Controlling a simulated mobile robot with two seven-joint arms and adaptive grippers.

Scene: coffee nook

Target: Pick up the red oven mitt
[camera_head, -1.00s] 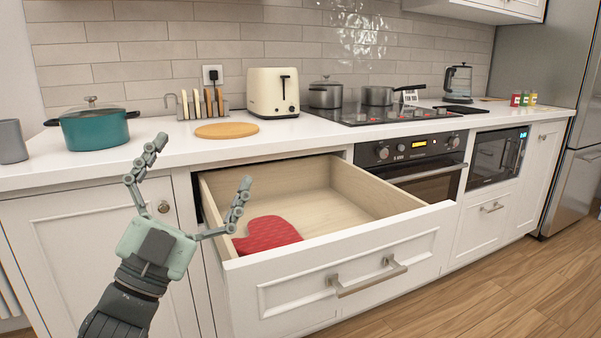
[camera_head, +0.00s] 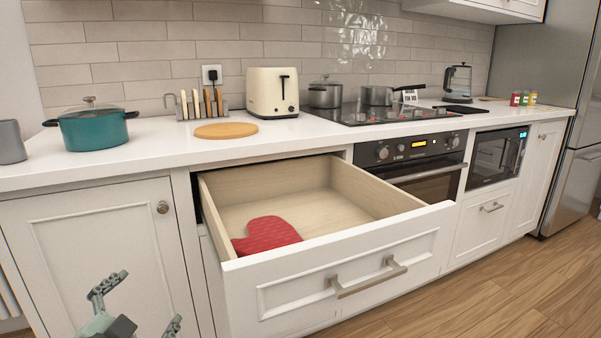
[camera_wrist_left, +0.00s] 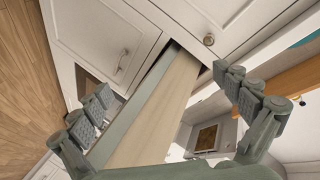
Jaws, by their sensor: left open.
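The red oven mitt (camera_head: 267,234) lies flat inside the pulled-out drawer (camera_head: 340,270), near its front left corner, in the head view. My left gripper (camera_head: 147,300) is low at the bottom left of the head view, in front of the cabinet and left of the drawer. It is open and empty, apart from the mitt. In the left wrist view its spread fingers (camera_wrist_left: 163,85) frame cabinet fronts and a pale wooden panel (camera_wrist_left: 160,110). The mitt does not show there. My right gripper is not in view.
The drawer's front panel and left side wall stand between my left gripper and the mitt. The rest of the drawer floor (camera_head: 325,205) is bare. A teal pot (camera_head: 93,130), a round wooden board (camera_head: 226,130) and a toaster (camera_head: 272,92) stand on the counter above.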

